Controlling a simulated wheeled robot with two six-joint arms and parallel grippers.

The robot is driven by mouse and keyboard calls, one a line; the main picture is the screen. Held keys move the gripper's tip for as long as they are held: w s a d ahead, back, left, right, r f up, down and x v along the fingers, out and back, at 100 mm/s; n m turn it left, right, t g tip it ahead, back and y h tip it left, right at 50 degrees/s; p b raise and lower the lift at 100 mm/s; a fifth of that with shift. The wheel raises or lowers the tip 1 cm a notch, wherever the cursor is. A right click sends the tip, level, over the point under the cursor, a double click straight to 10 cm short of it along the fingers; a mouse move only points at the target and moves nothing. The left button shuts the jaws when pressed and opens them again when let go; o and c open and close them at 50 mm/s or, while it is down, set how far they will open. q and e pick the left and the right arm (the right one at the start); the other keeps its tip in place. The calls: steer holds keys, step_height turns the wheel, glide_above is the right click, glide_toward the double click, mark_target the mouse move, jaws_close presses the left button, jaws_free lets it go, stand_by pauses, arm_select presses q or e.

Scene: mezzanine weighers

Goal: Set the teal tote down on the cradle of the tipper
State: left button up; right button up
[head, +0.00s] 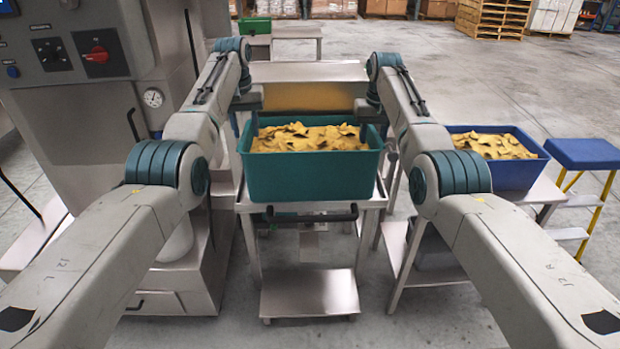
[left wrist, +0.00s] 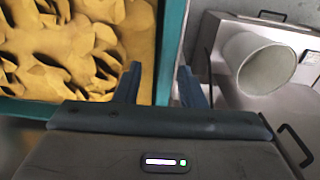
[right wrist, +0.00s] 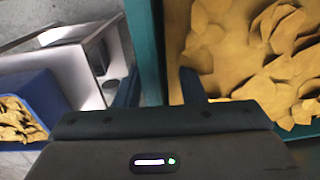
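The teal tote (head: 312,180), full of yellow chips, stands upright on a steel stand (head: 375,201) with a black bar in front. My left gripper (left wrist: 158,80) is open at the tote's left wall, one finger inside above the chips and one outside. My right gripper (right wrist: 160,85) is open at the right wall, likewise astride it. In both wrist views a gap shows between fingers and wall. The tote's underside is hidden. A steel structure with a gold-tinted panel (head: 312,96) stands behind the tote; I cannot tell which part is the cradle.
A blue tote (head: 510,174) of chips stands on a steel table (head: 543,190) at the right, beside a blue step stool (head: 588,153). A control cabinet (head: 75,50) with knobs stands close at the left. Pallets (head: 492,18) are far back.

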arm_select(q)
step_height(320, 180, up, 6)
steer(key=shift+a+r, duration=0.1)
arm_select(e)
step_height(320, 180, up, 12)
steer(key=shift+d, duration=0.3)
stand_by(0.7)
